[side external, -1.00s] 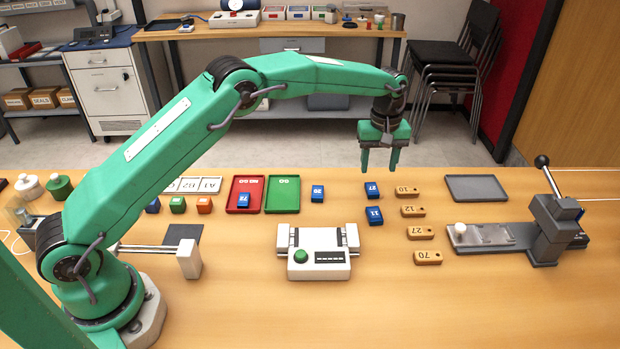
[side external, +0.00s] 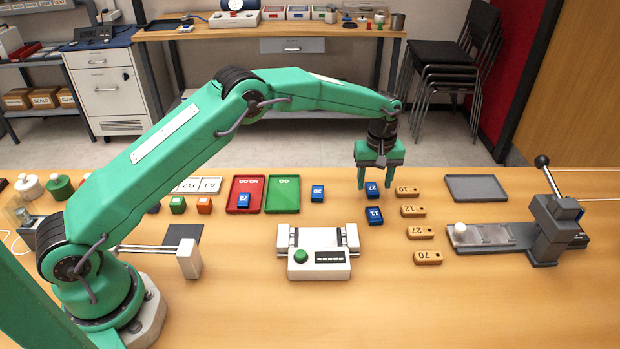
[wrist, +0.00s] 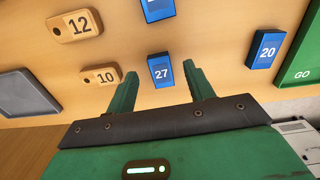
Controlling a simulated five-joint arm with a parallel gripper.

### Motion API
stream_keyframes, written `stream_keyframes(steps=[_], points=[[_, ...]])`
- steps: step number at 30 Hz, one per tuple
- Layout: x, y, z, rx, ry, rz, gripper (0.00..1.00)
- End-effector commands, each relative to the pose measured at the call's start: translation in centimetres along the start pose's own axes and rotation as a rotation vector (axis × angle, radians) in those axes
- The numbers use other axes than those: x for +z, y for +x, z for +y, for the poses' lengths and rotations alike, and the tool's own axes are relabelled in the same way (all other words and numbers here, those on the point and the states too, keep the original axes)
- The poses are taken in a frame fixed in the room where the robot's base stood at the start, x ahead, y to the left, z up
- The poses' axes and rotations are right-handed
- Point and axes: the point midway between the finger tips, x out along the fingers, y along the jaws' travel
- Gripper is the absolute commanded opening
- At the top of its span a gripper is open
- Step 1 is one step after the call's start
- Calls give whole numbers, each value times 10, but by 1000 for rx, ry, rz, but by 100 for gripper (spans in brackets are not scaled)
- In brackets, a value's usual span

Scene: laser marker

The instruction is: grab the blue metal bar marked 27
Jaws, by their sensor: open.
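The blue metal bar marked 27 (side external: 372,189) lies on the table, beyond another blue bar marked 11 (side external: 374,215). It also shows in the wrist view (wrist: 161,70), between the fingertips as seen there. My gripper (side external: 375,186) is open and empty, pointing down. In the side view its fingers straddle the bar in the picture. I cannot tell how far above the bar the fingertips are. No contact with the bar is visible.
Several brass tags, such as one marked 10 (side external: 406,191), stand in a column to the right. Another blue bar (side external: 317,193) lies to the left, beside the green tray (side external: 282,207). A white device (side external: 318,256) is nearer the camera. An empty grey tray (side external: 476,188) is right.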

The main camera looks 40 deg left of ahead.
Motion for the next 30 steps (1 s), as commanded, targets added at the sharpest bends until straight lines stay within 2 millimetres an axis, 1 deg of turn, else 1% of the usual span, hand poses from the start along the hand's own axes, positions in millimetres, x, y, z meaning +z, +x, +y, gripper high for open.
stream_keyframes(steps=[1, 3, 7, 22, 23, 24, 26, 27, 29, 30], points=[[0, 7, -1, -2, 0, -1, 53], [0, 14, 0, -1, 0, -1, 53], [0, 21, 0, -1, 0, 0, 53], [0, 22, 0, 0, 0, 0, 53], [0, 22, 0, 0, 0, 0, 51], [0, 22, 0, 0, 0, 0, 43], [0, 22, 0, 0, 0, 0, 31], [0, 22, 0, 0, 0, 0, 23], [0, 22, 0, 0, 0, 0, 12], [0, 22, 0, 0, 0, 0, 4]])
